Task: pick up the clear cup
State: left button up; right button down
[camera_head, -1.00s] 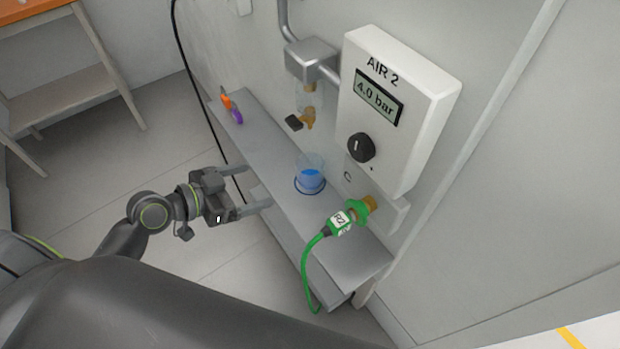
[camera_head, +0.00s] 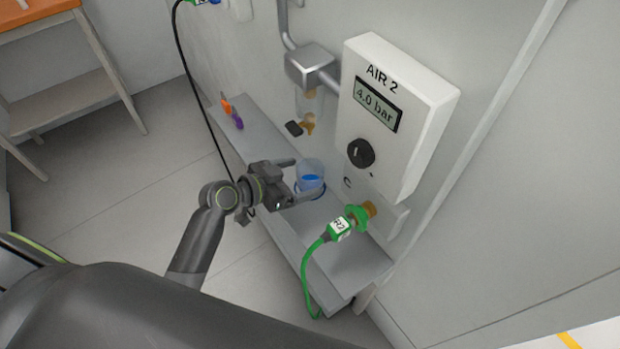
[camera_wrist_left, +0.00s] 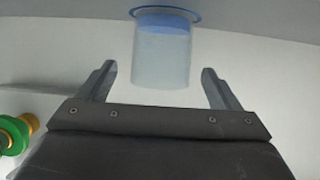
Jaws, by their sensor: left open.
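The clear cup (camera_head: 311,174) stands upright on the grey shelf (camera_head: 350,258) and has blue in its lower part. It also shows in the left wrist view (camera_wrist_left: 162,62), ahead of and partly between the fingers. My left gripper (camera_head: 306,180) is open, with its fingers reaching toward the cup from the left. In the left wrist view, the left gripper (camera_wrist_left: 158,82) has a finger on each side of the cup, with visible gaps. One finger partly hides the cup's lower side in the head view. My right gripper is not in view.
A green connector (camera_head: 341,227) with a hose is plugged in just to the right of the cup. The AIR 2 box (camera_head: 400,105) is on the wall above. A brass-ended fitting (camera_head: 307,124) hangs behind the cup. An orange and purple tool (camera_head: 232,112) lies at the shelf's far end.

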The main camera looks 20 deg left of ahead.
aim_at(320, 171)
pick_arm(q)
jog(key=x, duration=0.3)
jog(key=shift+w+d, duration=0.2)
jog(key=shift+w, duration=0.1)
jog(key=shift+w+f, duration=0.1)
jog(key=c, duration=1.2)
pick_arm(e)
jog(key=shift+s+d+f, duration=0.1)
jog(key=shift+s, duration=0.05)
